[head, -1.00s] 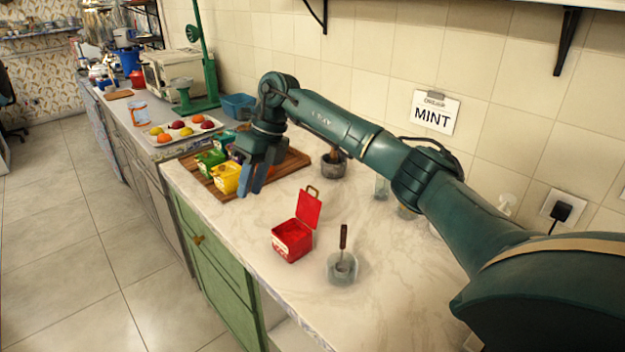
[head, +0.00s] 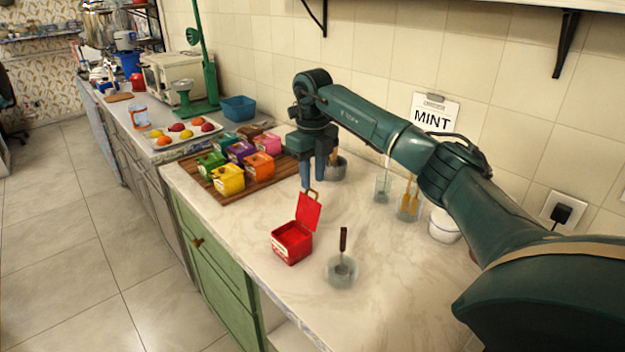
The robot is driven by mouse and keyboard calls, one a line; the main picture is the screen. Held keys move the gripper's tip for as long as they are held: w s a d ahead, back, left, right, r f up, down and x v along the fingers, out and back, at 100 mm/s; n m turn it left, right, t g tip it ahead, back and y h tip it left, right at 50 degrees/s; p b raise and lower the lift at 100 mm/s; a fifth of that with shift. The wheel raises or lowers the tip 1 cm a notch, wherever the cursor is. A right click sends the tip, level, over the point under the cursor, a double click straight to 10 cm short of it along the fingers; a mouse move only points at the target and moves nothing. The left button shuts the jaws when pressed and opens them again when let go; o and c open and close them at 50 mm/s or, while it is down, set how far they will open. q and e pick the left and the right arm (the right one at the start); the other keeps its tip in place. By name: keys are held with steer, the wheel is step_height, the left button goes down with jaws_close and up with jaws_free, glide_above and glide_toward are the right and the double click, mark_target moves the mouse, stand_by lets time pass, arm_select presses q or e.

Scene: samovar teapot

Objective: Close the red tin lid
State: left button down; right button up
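The red tin (head: 292,244) stands on the marble counter with its red contents showing. Its red lid (head: 309,211) is hinged up at the back, standing open, with a brass-coloured loop handle at its top. My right gripper (head: 312,184) points down just behind and above the lid, its fingertips close to the handle. Its two fingers are apart and nothing shows between them. I cannot tell whether the fingers touch the handle. My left gripper is not in view.
A glass with a dark-handled scoop (head: 342,268) stands right of the tin. A wooden tray (head: 205,178) with several colourful tins is at the left. A mortar (head: 337,168), glass jars (head: 408,205) and a white bowl (head: 444,226) stand along the wall. The counter's front is clear.

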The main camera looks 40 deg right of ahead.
steer(key=shift+f, duration=1)
jaws_close()
